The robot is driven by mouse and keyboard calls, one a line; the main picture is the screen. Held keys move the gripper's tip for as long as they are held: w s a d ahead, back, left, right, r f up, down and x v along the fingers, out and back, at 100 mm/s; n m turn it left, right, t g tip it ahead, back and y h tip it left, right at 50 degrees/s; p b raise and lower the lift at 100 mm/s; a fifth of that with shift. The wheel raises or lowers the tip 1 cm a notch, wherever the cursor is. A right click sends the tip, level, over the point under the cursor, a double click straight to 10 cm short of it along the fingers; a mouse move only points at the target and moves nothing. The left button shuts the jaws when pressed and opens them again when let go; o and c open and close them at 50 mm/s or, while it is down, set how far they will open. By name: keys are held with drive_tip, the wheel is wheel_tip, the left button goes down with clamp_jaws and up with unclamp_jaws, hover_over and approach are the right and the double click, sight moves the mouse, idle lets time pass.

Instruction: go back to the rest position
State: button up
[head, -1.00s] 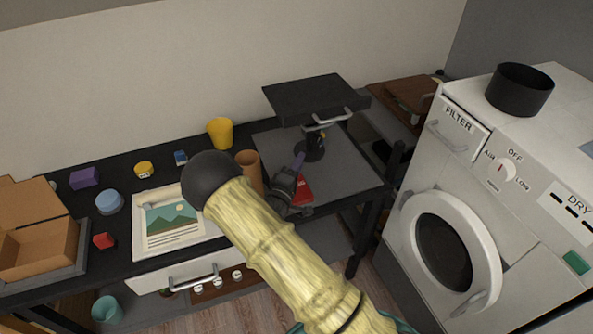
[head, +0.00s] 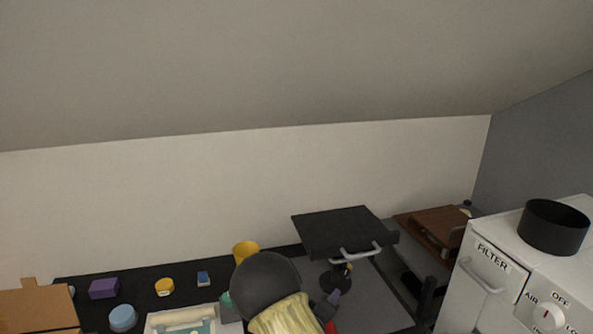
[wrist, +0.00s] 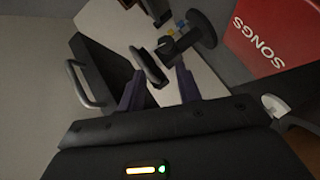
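My gripper shows in the wrist view (wrist: 159,72), with its two purple fingers apart. A dark curved piece shows between and beyond the fingertips, and I see no grip on it. In the head view only a small purple part of my gripper (head: 333,298) shows, beside the black stand (head: 338,273). My pale yellow arm and its dark round joint hide much of the table in front.
A black box with a silver handle (head: 340,230) stands raised above the table. A red SONGS book (wrist: 268,30) is near my gripper. A yellow cup (head: 245,250) and purple block (head: 104,288) are left. A white machine (head: 490,285) bearing a black pot (head: 553,227) is right.

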drive_tip(key=s+d+r+m+g+y, duration=0.2)
drive_tip(key=s+r+g, duration=0.1)
drive_tip(key=s, duration=0.6)
drive_tip(key=s+d+r+m+g+y+p, duration=0.1)
drive_tip(key=s+r+m+g+y, duration=0.2)
drive_tip(key=s, duration=0.5)
drive_tip(key=s+d+r+m+g+y+p, duration=0.1)
drive_tip(key=s+d+r+m+g+y, duration=0.1)
drive_tip(key=s+r+g, duration=0.3)
drive_tip(key=s+r, duration=0.1)
drive_tip(key=s, duration=0.3)
drive_tip(key=shift+s+d+y, duration=0.3)
drive_tip(key=shift+d, duration=0.05)
